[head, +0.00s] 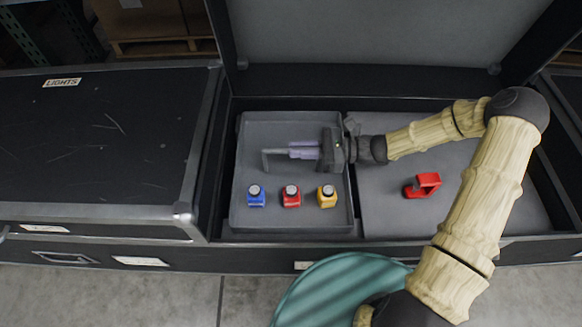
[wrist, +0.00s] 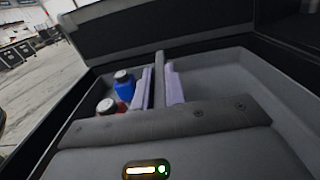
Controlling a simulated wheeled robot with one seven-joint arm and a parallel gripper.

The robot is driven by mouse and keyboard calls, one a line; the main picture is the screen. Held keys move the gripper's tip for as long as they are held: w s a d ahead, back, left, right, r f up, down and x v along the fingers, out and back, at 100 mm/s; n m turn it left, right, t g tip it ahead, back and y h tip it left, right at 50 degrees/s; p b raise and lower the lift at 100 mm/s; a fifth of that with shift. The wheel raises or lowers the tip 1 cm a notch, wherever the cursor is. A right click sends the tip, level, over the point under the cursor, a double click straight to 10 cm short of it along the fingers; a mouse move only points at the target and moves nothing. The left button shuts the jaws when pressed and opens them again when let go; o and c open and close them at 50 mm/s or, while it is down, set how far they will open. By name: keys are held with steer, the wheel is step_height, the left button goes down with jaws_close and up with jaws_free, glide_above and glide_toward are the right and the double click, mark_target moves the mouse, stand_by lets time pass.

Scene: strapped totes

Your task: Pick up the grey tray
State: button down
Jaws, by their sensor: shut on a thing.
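The grey tray (head: 238,205) lies in the left part of the open black case. It holds a blue item (head: 256,197), a red item (head: 291,197) and a yellow item (head: 326,197) in a row along its near side. My gripper (head: 292,151) is over the tray, its lilac fingers closed around the thin grey handle bar (head: 268,165). In the wrist view the fingers (wrist: 160,85) press on both sides of an upright grey bar. The blue item (wrist: 124,90) and the red item (wrist: 106,106) show to its left. Whether the tray is lifted at all is unclear.
A red clamp-like item (head: 423,186) lies on the grey surface right of the tray. The case's raised lid (head: 370,40) stands behind. A closed black case (head: 100,140) labelled LIGHTS is at the left. A teal round thing (head: 335,285) is in front.

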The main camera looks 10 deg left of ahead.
steer(key=shift+r, duration=0.15)
step_height(320, 180, up, 10)
steer(key=p, duration=0.5)
stand_by(0.6)
